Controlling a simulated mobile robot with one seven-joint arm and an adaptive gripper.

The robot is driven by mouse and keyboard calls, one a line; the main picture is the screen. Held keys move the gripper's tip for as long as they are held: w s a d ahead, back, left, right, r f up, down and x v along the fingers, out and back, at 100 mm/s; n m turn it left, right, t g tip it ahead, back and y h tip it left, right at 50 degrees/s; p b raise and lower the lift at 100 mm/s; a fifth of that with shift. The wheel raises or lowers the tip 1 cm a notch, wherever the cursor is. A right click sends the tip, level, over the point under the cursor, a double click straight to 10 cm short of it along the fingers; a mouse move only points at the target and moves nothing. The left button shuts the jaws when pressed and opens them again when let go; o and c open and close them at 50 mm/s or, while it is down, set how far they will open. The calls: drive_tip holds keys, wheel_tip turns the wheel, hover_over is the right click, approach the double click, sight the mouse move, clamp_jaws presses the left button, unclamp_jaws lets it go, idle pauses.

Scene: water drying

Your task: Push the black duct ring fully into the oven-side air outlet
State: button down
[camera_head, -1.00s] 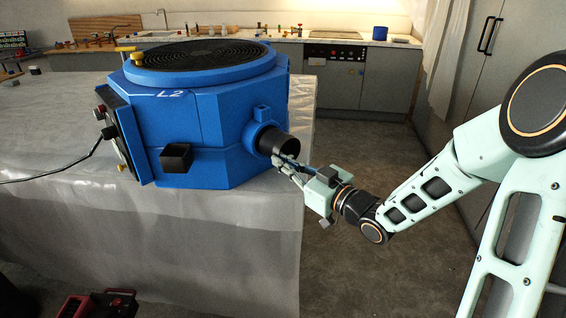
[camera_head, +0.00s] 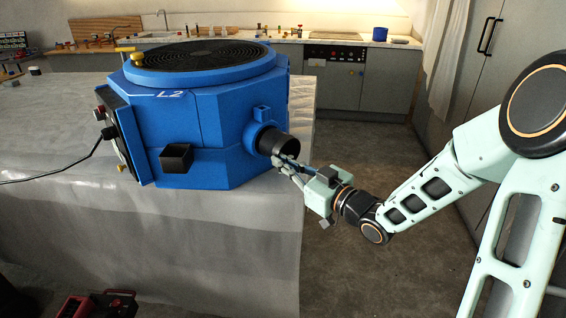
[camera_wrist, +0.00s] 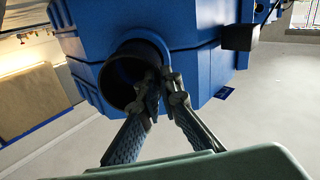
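The blue octagonal oven (camera_head: 215,120), marked L2, stands on the covered table. Its blue round air outlet (camera_head: 256,135) faces right, and the black duct ring (camera_head: 282,145) sits in it with a length sticking out. In the wrist view the ring (camera_wrist: 112,83) shows as a dark open tube inside the blue outlet collar (camera_wrist: 128,48). My gripper (camera_head: 281,163) is at the ring's lower outer edge. In the wrist view its fingertips (camera_wrist: 160,78) are close together, one over the opening and one outside, apparently pinching the ring's wall. The exact contact is partly hidden.
The table's grey-covered top (camera_head: 50,120) ends just below the outlet, and open floor (camera_head: 390,165) lies to the right. A black block (camera_head: 176,158) juts from the oven's front. A cable (camera_head: 60,172) runs left from the control panel.

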sight(260, 148)
drive_tip(key=shift+b+x, duration=0.85)
drive_tip(key=shift+x, duration=1.9)
drive_tip(key=c, duration=2.1)
unclamp_jaws()
drive_tip(key=shift+s, duration=0.1)
drive_tip(key=v, duration=1.2)
drive_tip(key=shift+d, duration=0.1)
